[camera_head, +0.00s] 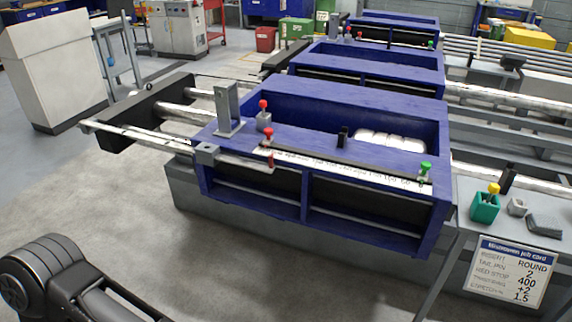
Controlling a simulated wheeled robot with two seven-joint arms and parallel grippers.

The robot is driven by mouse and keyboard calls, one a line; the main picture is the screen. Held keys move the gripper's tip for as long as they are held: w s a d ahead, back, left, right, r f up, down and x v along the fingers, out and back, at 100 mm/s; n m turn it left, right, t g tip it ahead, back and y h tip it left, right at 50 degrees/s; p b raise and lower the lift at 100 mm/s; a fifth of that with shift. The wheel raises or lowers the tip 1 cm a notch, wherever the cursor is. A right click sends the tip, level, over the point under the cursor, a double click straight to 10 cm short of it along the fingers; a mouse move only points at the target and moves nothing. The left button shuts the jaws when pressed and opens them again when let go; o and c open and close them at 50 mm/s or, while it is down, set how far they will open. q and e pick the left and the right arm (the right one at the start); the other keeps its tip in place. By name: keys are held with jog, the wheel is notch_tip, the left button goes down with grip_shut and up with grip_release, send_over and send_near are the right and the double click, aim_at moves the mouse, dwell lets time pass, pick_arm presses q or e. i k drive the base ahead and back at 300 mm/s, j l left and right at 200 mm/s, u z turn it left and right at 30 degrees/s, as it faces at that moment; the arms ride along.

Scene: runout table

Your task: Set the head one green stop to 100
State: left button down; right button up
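The nearest blue machine head (330,107) stands in the middle. A white scale strip (345,170) with small, unreadable marks runs along its front top edge beside a dark rail. The green-knobbed stop (425,170) stands upright near the strip's right end. A red-knobbed stop (268,137) stands near its left end. Another red knob (263,105) is on a grey block behind it. Which number the green stop is at cannot be read. A dark arm link of mine shows at the lower left. Neither gripper is in view.
A side table at the right holds a teal block with a yellow knob (485,206) and small grey pieces (545,224). A job card (511,271) hangs at its front. More blue heads (370,66) stand behind. Grey floor lies clear at the front left.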

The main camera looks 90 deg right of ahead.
aim_at(423, 175)
jog(key=z, duration=3.25)
